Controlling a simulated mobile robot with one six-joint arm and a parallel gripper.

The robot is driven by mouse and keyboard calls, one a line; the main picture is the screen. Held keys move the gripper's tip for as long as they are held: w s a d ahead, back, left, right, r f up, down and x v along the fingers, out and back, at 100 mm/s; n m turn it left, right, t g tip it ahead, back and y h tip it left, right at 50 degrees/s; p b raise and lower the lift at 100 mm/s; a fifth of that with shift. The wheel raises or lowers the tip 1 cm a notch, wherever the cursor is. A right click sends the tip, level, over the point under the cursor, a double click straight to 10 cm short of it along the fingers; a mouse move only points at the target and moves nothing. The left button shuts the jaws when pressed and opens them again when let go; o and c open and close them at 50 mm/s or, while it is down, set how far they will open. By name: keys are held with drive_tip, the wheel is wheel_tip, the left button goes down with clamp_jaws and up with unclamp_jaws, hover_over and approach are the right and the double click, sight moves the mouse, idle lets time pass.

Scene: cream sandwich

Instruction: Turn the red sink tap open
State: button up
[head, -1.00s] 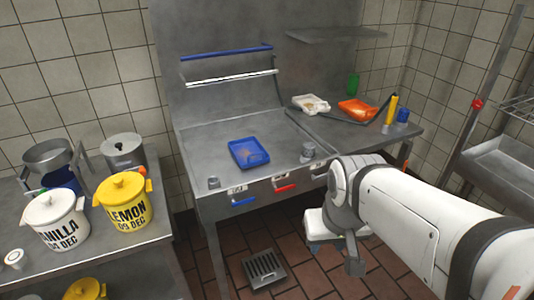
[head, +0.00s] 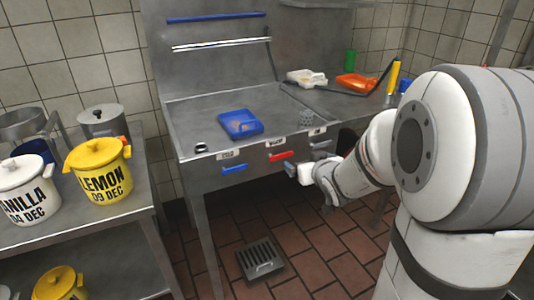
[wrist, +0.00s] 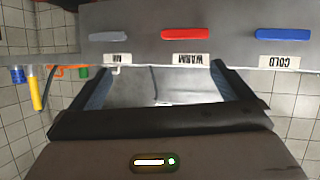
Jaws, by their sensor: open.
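The red tap handle (head: 281,156) is on the front face of the steel sink counter (head: 190,125), between a blue handle (head: 234,168) and a grey handle (head: 320,145). In the wrist view, which is upside down, the red handle (wrist: 185,34) lies level above a label reading WARM. My gripper (head: 300,171) is just in front of the counter, below and right of the red handle. In the wrist view, my gripper (wrist: 155,70) has its two fingers spread wide with nothing between them. It is apart from the red handle.
A blue tray (head: 240,124) lies on the counter, with a white tray (head: 306,77) and an orange tray (head: 356,84) further right. A shelf at left holds a yellow LEMON pot (head: 98,172) and a white VANILLA pot (head: 25,190). A floor drain (head: 261,263) is below.

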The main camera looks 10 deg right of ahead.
sight(282, 157)
drive_tip(key=w+a+f+t+y+b, duration=0.1)
drive_tip(key=w+f+b, duration=0.1)
drive_tip(key=w, duration=0.1)
drive_tip(key=w+a+f+n+t+y+b, duration=0.1)
drive_tip(key=w+a+f+y+b, duration=0.1)
drive_tip(key=w, duration=0.2)
drive_tip(key=w+a+f+t+y+b, duration=0.1)
drive_tip(key=w+f+b, duration=0.1)
drive_tip(key=w, duration=0.2)
drive_tip(key=shift+a+f+n+t+y, duration=0.25)
drive_tip(key=shift+a+n+t+y, duration=0.05)
drive_tip(key=shift+n+t, duration=0.1)
drive_tip(key=shift+c, duration=0.6)
